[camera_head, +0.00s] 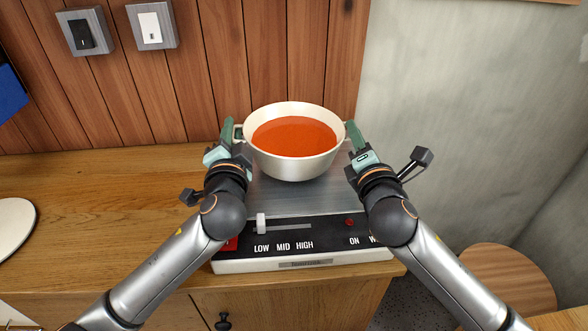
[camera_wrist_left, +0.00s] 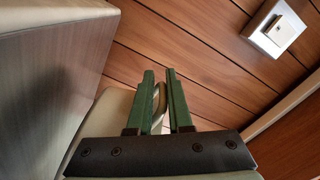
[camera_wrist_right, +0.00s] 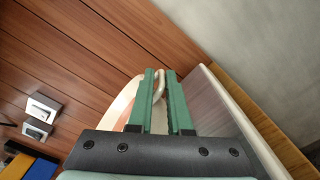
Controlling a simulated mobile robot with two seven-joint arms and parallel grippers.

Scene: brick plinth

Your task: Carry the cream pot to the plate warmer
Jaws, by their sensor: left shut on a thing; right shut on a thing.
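The cream pot (camera_head: 293,169) holds an orange-red liquid and appears level in the head view. It is over the steel top of the plate warmer (camera_head: 268,202); I cannot tell whether its base touches that top. My left gripper (camera_head: 232,134) is shut on the pot's left handle, and the handle (camera_wrist_left: 158,100) shows between its green fingers in the left wrist view. My right gripper (camera_head: 352,138) is shut on the right handle, which (camera_wrist_right: 160,82) also shows between the fingers in the right wrist view. My forearms hide parts of the warmer's front panel.
Wall switches (camera_head: 84,33) and a round stool (camera_head: 508,278) stand apart.

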